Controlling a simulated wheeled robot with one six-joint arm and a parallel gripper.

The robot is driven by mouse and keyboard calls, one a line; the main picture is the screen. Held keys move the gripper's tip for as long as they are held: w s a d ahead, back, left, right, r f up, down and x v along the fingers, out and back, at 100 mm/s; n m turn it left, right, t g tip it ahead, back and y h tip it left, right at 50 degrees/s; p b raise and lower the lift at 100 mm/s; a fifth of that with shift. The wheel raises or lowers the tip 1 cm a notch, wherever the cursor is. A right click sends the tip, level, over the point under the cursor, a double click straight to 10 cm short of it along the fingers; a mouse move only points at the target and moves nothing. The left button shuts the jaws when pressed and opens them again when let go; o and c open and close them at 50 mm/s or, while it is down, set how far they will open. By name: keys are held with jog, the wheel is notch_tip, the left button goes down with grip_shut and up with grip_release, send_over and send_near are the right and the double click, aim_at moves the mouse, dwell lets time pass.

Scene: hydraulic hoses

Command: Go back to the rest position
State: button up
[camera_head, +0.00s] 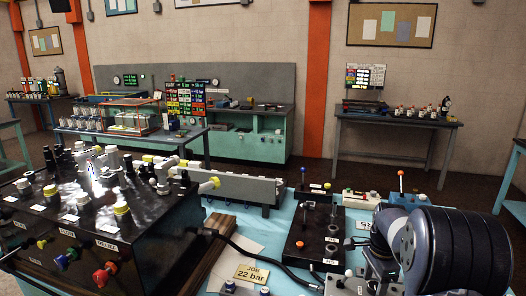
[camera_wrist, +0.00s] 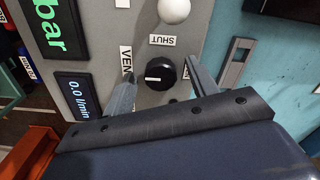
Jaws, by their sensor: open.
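My gripper (camera_wrist: 163,76) is open in the wrist view, with one finger on each side of a black round knob (camera_wrist: 160,73). The knob has a white pointer line and sits on a grey panel (camera_wrist: 190,30) between labels that seem to read VENT and SHUT. I see a gap between each finger and the knob; how far the fingertips are from the panel I cannot tell. In the head view my arm (camera_head: 440,248) reaches low over the right of the blue bench; the fingertips are hidden or too small to tell there.
The grey panel also carries a white ball knob (camera_wrist: 173,10) and digital displays (camera_wrist: 88,95). In the head view, a black valve box (camera_head: 90,230) stands at left, a black plate with levers (camera_head: 315,240) in the middle, and a "JOB 22 bar" card (camera_head: 251,274) at front.

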jog(key=n, duration=0.4)
jog(key=shift+s, duration=0.1)
jog(key=n, duration=0.4)
jog(key=shift+d+n+b, duration=0.1)
jog(key=shift+n+b, duration=0.3)
jog(key=n, duration=0.4)
jog(key=shift+s+b, duration=0.1)
jog(key=shift+b, duration=0.2)
jog(key=n, duration=0.4)
jog(key=shift+d+b, duration=0.1)
jog(key=shift+b, duration=0.3)
jog(key=shift+r, duration=0.9)
jog(key=shift+s, duration=0.1)
